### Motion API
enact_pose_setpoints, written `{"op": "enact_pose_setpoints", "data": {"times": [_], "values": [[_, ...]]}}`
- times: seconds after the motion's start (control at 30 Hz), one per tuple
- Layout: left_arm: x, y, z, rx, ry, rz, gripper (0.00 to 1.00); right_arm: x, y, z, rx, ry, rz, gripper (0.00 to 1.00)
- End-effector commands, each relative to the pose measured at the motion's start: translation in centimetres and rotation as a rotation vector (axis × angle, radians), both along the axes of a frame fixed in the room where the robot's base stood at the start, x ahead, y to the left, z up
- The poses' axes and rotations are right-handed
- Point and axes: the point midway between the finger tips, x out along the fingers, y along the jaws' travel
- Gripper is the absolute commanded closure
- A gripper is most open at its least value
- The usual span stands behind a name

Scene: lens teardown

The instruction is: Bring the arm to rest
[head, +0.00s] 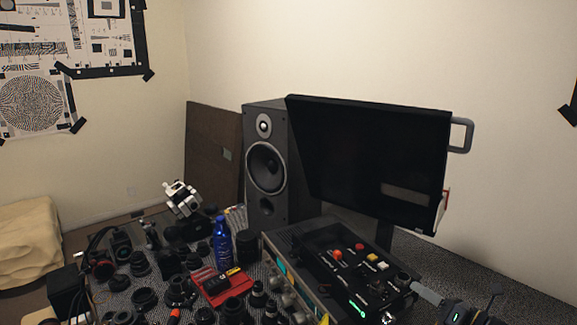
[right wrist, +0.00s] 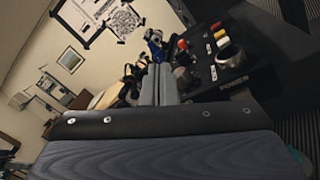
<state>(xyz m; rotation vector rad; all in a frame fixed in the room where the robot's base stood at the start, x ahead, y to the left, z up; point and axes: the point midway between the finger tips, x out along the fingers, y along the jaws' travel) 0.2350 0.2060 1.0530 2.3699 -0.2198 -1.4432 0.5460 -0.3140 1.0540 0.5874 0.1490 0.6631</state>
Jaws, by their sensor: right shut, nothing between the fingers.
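My right gripper (head: 416,287) shows at the lower right of the head view, beside the right end of a black control box (head: 345,262). In the right wrist view its two grey fingers (right wrist: 160,70) lie together, shut with nothing between them. The box, with red, yellow and white buttons, also shows in that view (right wrist: 235,75), to the right of the fingers. Whether the fingers touch the box I cannot tell. My left gripper is not in view.
A table crowded with dark lens parts (head: 180,290) fills the lower left. A blue bottle (head: 222,245), a red tray (head: 215,297), a speaker (head: 265,170) and a black monitor (head: 375,160) stand around the box. Grey tabletop (head: 520,297) is bare at the right.

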Motion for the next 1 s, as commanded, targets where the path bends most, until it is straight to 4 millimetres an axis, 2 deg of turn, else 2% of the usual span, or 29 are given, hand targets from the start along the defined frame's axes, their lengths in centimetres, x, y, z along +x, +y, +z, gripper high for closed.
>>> {"op": "enact_pose_setpoints", "data": {"times": [0.03,0.07,0.17,0.2,0.33,0.4,0.5,0.63,0.8,1.0], "values": [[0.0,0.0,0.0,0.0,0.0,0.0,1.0,-1.2,2.4,1.2,-0.122,-0.041,0.069,1.0],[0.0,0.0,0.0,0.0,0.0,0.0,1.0,-2.1,3.9,1.7,-0.204,-0.071,0.117,1.0],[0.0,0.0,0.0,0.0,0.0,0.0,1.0,-6.5,9.0,3.2,-0.545,-0.215,0.309,1.0],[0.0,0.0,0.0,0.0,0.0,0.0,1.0,-8.6,10.6,3.5,-0.689,-0.285,0.391,1.0],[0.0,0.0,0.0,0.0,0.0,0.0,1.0,-15.7,13.8,3.6,-1.13,-0.546,0.645,1.0],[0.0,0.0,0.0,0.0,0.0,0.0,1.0,-19.3,14.4,3.3,-1.349,-0.703,0.775,1.0],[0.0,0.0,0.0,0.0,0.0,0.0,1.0,-23.9,14.1,2.5,-1.64,-0.932,0.946,1.0],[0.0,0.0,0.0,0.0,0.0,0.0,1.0,-28.1,12.8,1.3,-1.939,-1.201,1.128,1.0],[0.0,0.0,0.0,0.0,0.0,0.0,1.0,-30.5,11.3,0.2,-2.164,-1.424,1.272,1.0],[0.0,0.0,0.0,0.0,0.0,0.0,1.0,-31.1,10.8,-0.2,-2.228,-1.49,1.321,1.0]]}}
